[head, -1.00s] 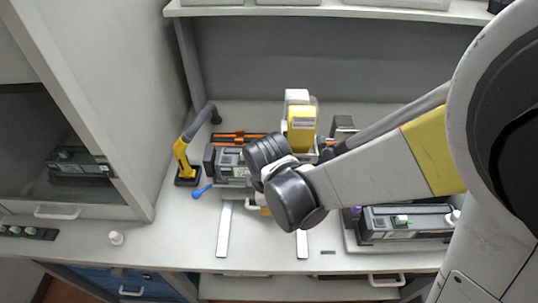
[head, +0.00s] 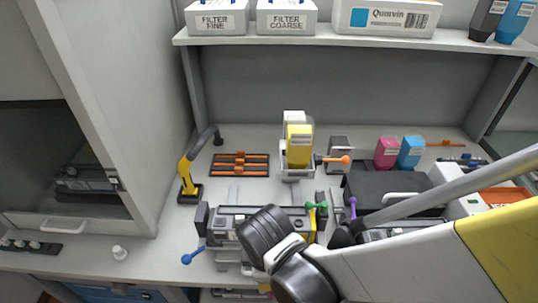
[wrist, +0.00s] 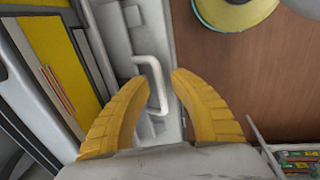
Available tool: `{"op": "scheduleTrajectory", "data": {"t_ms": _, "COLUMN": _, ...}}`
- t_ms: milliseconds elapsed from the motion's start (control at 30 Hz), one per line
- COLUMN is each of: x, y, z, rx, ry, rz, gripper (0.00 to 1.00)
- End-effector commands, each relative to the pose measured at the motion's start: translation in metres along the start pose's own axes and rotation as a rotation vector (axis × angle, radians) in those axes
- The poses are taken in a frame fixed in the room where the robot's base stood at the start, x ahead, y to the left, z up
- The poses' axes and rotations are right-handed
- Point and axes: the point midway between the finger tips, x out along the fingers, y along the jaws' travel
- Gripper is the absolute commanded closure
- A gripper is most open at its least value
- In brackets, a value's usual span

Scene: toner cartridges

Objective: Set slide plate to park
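The slide plate (head: 234,256) carries a dark grey cartridge (head: 232,222) and sits near the counter's front edge. In the wrist view a white handle (wrist: 160,92) on a grey part lies between the two yellow fingers of my gripper (wrist: 155,77). The fingers stand apart, with visible gaps beside the handle. My wrist hides most of the gripper and the plate's front right in the head view.
A yellow dispenser (head: 300,150) stands behind the plate, with an orange rack (head: 239,165) to its left. A yellow-and-grey hose tool (head: 188,175) is at left. A black unit (head: 385,190) is at right. Brown floor (wrist: 235,75) shows beyond the counter edge.

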Motion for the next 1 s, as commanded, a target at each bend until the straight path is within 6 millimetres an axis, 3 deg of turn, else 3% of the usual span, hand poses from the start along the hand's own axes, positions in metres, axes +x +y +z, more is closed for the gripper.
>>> {"op": "scheduleTrajectory", "data": {"t_ms": 467, "x": -0.009, "y": 0.001, "z": 0.000, "rx": 0.000, "ry": 0.000, "rz": 0.001, "gripper": 0.68}}
{"op": "scheduleTrajectory", "data": {"t_ms": 1000, "x": -0.100, "y": 0.000, "z": 0.000, "rx": -0.001, "ry": 0.000, "rz": 0.002, "gripper": 0.68}}
